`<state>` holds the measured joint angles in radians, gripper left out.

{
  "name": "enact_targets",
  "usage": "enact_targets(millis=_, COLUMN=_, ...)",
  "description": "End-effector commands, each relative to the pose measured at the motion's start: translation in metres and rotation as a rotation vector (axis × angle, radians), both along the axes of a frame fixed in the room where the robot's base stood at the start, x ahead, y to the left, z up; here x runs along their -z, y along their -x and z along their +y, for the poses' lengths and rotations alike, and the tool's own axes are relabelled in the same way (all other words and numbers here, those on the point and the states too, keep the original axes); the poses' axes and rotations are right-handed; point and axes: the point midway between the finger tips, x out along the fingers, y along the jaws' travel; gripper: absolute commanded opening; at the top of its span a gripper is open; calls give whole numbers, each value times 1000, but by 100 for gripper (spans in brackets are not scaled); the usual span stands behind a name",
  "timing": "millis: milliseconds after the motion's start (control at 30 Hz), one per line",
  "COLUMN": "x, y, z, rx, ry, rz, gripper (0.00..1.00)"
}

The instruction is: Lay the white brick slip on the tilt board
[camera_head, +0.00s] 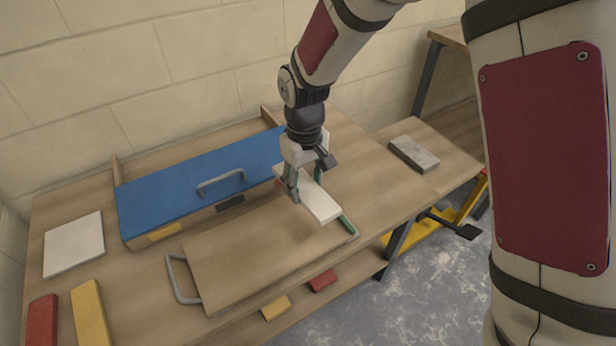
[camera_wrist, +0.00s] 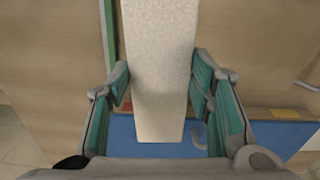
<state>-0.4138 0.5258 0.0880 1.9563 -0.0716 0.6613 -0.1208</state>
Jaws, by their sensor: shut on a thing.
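The white brick slip (camera_head: 320,203) is a long pale bar. My gripper (camera_head: 305,183) is shut on it near its far end. In the wrist view the slip (camera_wrist: 158,60) runs lengthwise between the teal finger pads of my gripper (camera_wrist: 160,82). The tilt board (camera_head: 235,262) is a flat wooden board with a grey handle at its left end and a green strip (camera_head: 348,226) at its right end. The slip is over the board's right end, beside the green strip. I cannot tell whether it touches the board.
A blue-lidded box (camera_head: 180,200) with a handle stands behind the board. A white tile (camera_head: 73,245), a yellow bar (camera_head: 91,312) and a red bar (camera_head: 42,322) lie at left. A grey block (camera_head: 413,153) lies on the right bench. Red and yellow pieces lie on the lower shelf.

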Motion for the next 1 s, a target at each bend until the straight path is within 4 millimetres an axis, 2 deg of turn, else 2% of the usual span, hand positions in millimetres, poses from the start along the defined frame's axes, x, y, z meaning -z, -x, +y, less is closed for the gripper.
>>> enact_targets(millis=600, x=77, y=-1, z=-1, rx=3, ry=0, rz=0, gripper=4)
enact_targets(millis=800, x=95, y=-1, z=-1, rx=3, ry=0, rz=0, gripper=4)
enact_targets(millis=1000, x=102, y=0, z=-1, rx=3, ry=0, rz=0, gripper=4)
